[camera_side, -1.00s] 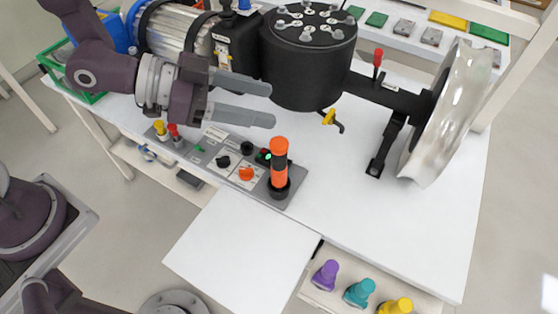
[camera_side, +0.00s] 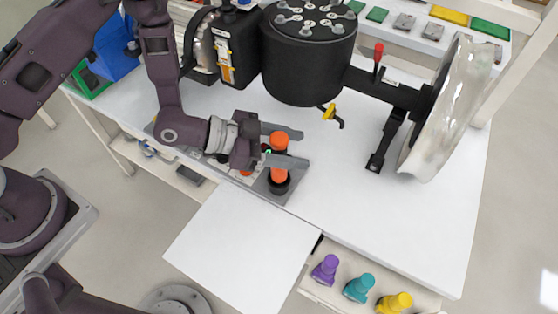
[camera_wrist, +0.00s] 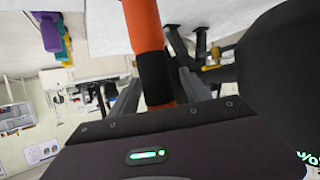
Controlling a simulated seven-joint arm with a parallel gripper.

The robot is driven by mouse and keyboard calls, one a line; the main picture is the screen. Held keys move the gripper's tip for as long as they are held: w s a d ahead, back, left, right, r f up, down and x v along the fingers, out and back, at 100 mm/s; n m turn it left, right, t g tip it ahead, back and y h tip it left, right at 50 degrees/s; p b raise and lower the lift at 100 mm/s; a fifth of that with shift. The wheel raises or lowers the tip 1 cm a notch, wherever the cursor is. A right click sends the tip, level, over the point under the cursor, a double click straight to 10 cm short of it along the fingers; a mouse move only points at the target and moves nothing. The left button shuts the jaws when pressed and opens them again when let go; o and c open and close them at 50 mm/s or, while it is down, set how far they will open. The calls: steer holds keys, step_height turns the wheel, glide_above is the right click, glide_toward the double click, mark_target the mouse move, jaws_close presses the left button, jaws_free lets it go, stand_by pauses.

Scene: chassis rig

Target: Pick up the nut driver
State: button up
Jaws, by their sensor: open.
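The orange nut driver (camera_side: 279,140) stands upright in a dark holder (camera_side: 279,186) at the right end of the grey panel. In the wrist view its orange shaft (camera_wrist: 140,22) with a black band runs between my two fingers. My gripper (camera_side: 305,147) is open and level with the tool. In the side view one finger passes in front of the tool and the other behind it. The near finger hides part of the tool's middle. I cannot tell whether either finger touches it.
A large black cylinder housing (camera_side: 308,70) with studs on top stands behind the tool. A yellow hook (camera_side: 330,112) sticks out low on it. A silver dish (camera_side: 445,110) is at the right. Purple, teal and yellow pieces (camera_side: 358,288) sit in an open drawer.

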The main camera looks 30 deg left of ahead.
jaws_close()
steer(key=shift+r, duration=0.1)
stand_by(1.2)
